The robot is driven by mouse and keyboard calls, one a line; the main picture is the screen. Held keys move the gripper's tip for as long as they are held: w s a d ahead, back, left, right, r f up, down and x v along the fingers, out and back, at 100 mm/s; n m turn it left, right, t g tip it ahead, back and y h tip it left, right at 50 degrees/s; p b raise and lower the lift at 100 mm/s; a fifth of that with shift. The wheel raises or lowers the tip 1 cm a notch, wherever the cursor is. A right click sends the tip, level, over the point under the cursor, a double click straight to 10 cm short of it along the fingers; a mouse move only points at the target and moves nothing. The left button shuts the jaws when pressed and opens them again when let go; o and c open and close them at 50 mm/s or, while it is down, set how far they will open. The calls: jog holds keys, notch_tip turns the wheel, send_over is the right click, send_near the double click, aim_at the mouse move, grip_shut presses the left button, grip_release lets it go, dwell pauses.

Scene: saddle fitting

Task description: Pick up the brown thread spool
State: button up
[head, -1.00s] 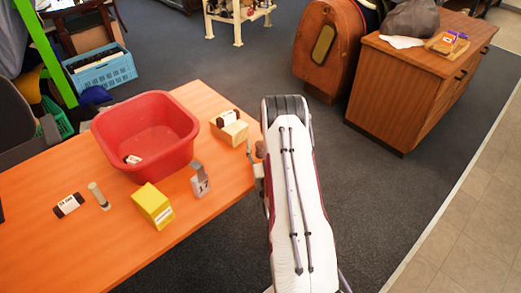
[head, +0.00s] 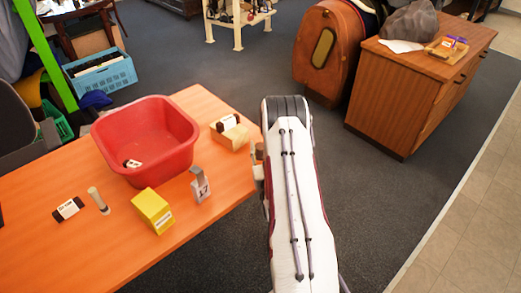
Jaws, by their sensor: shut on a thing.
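My gripper (head: 258,171) shows only as a small greyish part at the left side of my white arm, by the table's right edge. The arm hides most of it. A small brown piece (head: 259,152) shows there and looks like the brown thread spool in the shut jaws. Its shape is mostly hidden, and I cannot tell how high it is above the table.
The orange table (head: 40,255) holds a red tub (head: 150,160) with a small labelled item inside, a yellow box (head: 152,210), a grey number-marked holder (head: 200,186), a beige peg (head: 98,201), a dark-ended labelled roll (head: 69,209) and a wooden block (head: 236,137) bearing another roll.

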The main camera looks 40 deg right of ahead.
aim_at(260, 146)
jog(key=shift+r, duration=4.35)
